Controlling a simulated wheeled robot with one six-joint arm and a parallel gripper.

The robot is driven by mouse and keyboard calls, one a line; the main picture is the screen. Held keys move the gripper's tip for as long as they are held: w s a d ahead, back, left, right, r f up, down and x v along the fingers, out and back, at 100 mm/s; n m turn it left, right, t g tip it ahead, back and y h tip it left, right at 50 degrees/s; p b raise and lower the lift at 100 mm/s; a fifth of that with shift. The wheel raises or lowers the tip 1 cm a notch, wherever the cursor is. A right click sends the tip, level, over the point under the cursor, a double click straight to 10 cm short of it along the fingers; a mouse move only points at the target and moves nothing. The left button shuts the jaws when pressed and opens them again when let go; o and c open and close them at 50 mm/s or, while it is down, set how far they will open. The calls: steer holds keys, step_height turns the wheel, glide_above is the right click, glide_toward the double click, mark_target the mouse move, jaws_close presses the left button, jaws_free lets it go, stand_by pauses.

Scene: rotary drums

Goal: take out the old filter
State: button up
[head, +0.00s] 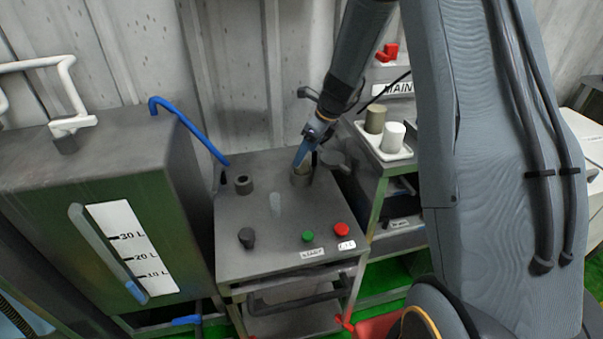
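My gripper (303,158) points down at a short round housing (299,180) at the back right of the grey machine top. Its blue-grey fingertips are at the housing's mouth; I cannot tell whether they touch anything inside. A dark round lid (334,160) stands out to the right of the housing. The inside of the housing is too small and covered to make out, so I cannot tell a filter there. A brownish cylinder (375,119) and a white cylinder (393,138) stand upright on a white tray (401,156) to the right.
The machine top (257,257) has a green button (308,236), a red button (341,229), a black knob (246,237) and a short stub (243,184). A tank (95,170) with a blue pipe (190,124) stands left. My arm covers much of the right.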

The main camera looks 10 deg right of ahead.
mark_target(304, 165)
steer(key=shift+s+d+x, duration=0.1)
steer(key=shift+x, duration=1)
steer(key=shift+s+d+x, duration=0.1)
steer(key=shift+x, duration=1.05)
steer(key=c, duration=1.1)
